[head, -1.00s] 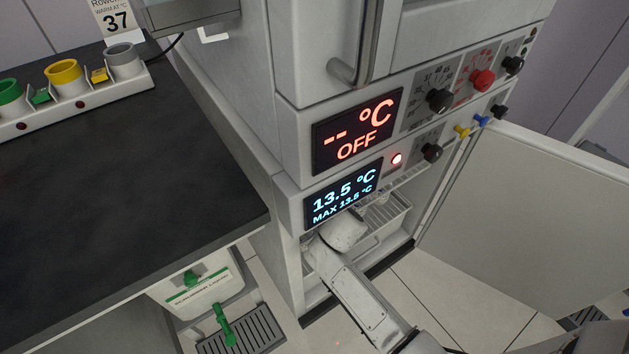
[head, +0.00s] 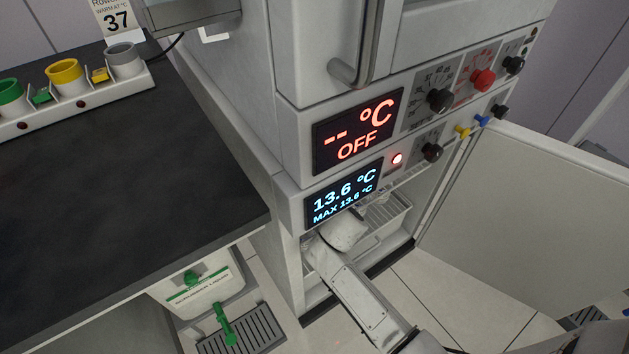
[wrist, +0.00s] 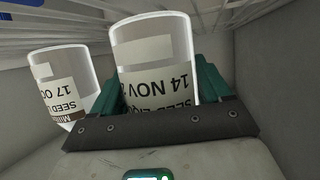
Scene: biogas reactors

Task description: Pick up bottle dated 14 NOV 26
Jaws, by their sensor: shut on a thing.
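A clear bottle with a pale label reading "14 NOV" and "SEED", upside down in the picture (wrist: 155,60), stands between the green fingers of my gripper (wrist: 162,88) in the wrist view. The gripper is shut on it. The rest of the date is cut off. A second clear bottle, labelled "17 OC" and "SEED" (wrist: 62,85), is just to the left, close to the left finger. In the head view my arm reaches into the open lower fridge compartment (head: 400,240), and the gripper and bottles are hidden inside.
A wire rack (wrist: 250,14) spans the top of the wrist view, close above the bottles. Pale compartment walls flank them. The open fridge door (head: 535,215) is at right. A dark bench (head: 120,160) is at left.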

